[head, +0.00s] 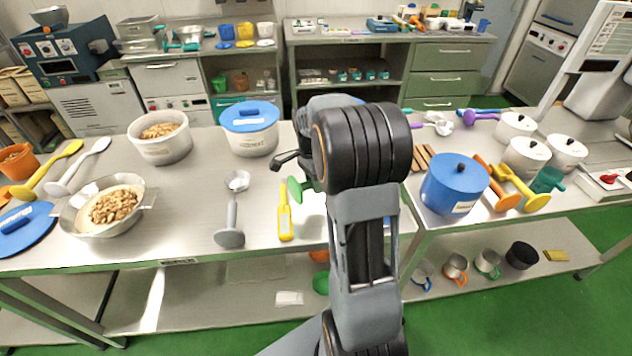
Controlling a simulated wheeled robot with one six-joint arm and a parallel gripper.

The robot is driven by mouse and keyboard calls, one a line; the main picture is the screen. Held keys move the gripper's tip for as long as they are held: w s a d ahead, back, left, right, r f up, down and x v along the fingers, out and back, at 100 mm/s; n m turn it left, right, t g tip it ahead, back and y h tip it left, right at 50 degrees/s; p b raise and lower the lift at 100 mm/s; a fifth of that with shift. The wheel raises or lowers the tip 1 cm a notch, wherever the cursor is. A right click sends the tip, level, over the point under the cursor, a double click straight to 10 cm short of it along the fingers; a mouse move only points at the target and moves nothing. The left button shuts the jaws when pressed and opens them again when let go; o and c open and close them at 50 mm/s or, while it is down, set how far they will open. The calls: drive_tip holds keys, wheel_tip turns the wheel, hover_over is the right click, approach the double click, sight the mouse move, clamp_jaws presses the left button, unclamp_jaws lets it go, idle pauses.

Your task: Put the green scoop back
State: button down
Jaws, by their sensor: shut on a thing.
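My gripper (305,180) is mostly hidden behind my own arm; only dark parts of it show to the left of the big joint, above the middle of the table. It is shut on the green scoop (294,190). A small green part of the scoop shows just below and left of the arm. The rest of the scoop is hidden, and I cannot tell whether it touches the table.
A yellow tool (285,218) and a grey scoop (231,210) lie to the left. A blue-lidded tub (250,142) stands behind. A blue pot (455,184) stands right of my arm. A steel bowl of nuts (80,218) is at left. Bare table lies between bowl and grey scoop.

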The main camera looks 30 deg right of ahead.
drive_tip(key=shift+f, duration=0.1)
drive_tip(key=shift+f+b, duration=0.35)
drive_tip(key=shift+f, duration=0.15)
drive_tip(key=c, duration=0.9)
unclamp_jaws()
drive_tip(key=shift+r+p, duration=0.4)
drive_tip(key=shift+r, duration=0.2)
wheel_tip(320, 180, up, 11)
drive_tip(key=w, duration=0.2)
drive_tip(key=s+a+f+n+t, duration=0.1)
drive_tip(key=s+a+n+t, duration=0.1)
drive_tip(key=s+a+n, duration=0.3)
drive_tip(key=s+a+f+n+t, duration=0.1)
drive_tip(key=s+a+n+t, duration=0.1)
drive_tip(key=s+a+n, duration=0.3)
drive_tip(key=s+a+f+n+t, duration=0.1)
drive_tip(key=s+a+f+n, duration=0.1)
drive_tip(key=s+a+n, duration=0.3)
drive_tip(key=shift+a+n+t, duration=0.2)
drive_tip(key=shift+n, duration=0.75)
drive_tip(key=shift+a+n+t, duration=0.15)
drive_tip(key=shift+n+t, duration=0.05)
drive_tip(key=shift+n, duration=0.75)
